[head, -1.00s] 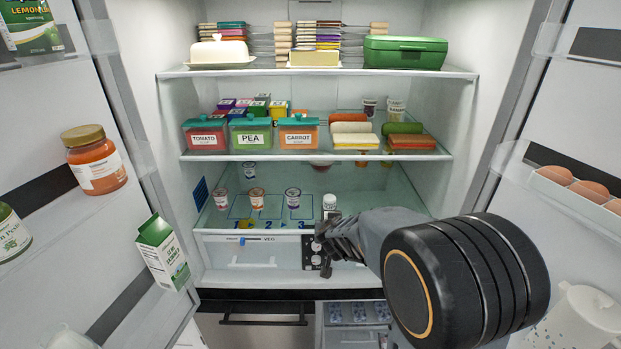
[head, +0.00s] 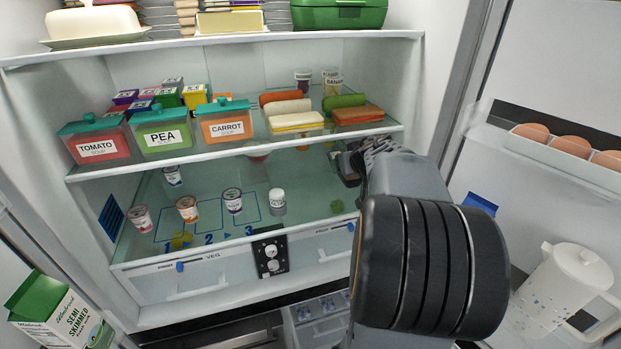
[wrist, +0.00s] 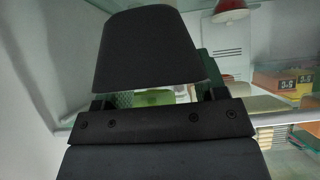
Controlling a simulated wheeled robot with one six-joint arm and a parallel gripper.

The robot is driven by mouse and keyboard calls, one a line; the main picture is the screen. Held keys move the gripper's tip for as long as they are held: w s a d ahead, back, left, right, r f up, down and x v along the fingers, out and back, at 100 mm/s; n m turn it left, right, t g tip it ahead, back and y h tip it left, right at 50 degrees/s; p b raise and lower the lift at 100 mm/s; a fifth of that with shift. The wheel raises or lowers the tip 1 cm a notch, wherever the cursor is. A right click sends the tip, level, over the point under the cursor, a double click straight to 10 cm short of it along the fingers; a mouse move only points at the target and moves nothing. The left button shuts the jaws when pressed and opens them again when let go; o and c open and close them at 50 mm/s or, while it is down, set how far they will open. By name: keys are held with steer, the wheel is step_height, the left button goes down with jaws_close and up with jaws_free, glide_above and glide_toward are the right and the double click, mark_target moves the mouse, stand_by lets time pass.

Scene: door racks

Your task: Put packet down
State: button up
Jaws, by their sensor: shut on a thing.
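My gripper (head: 352,165) is shut, at the right side of the fridge's lower compartment, just below the front edge of the middle shelf (head: 235,152). The packet in its jaws is mostly hidden by my own arm in the head view. In the wrist view a dark shape fills the upper middle; I cannot tell whether it is the packet or part of my gripper. Two stacks of packets lie on the middle shelf: one orange, white and yellow (head: 296,122), one green and orange-brown (head: 358,114).
Soup tubs labelled tomato (head: 95,148), pea (head: 162,138) and carrot (head: 226,128) stand left of the packets. Several small pots and a white-capped jar (head: 277,203) stand on the lower shelf. The right door holds eggs (head: 565,143) and a white jug (head: 560,285).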

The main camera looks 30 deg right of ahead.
steer(key=w+f, duration=0.1)
steer(key=w, duration=0.1)
steer(key=w+f, duration=0.1)
steer(key=w, duration=0.1)
steer(key=w+f+b, duration=0.1)
steer(key=w, duration=0.2)
steer(key=shift+d+f, duration=0.1)
steer(key=shift+f, duration=0.1)
steer(key=w+f+b, duration=0.1)
steer(key=f, duration=0.1)
steer(key=w+f+b, duration=0.1)
steer(key=shift+w+d+f, duration=0.1)
steer(key=shift+w+f, duration=0.25)
steer(key=shift+w, duration=0.05)
steer(key=shift+w+f, duration=0.4)
steer(key=shift+w, duration=0.05)
steer(key=shift+w+f+b, duration=0.2)
steer(key=shift+f+b, duration=0.7)
steer(key=shift+f, duration=0.1)
steer(key=shift+w+f+b, duration=0.2)
steer(key=shift+f+b, duration=0.65)
steer(key=shift+f, duration=0.1)
steer(key=shift+f, duration=0.15)
steer(key=o, duration=1.2)
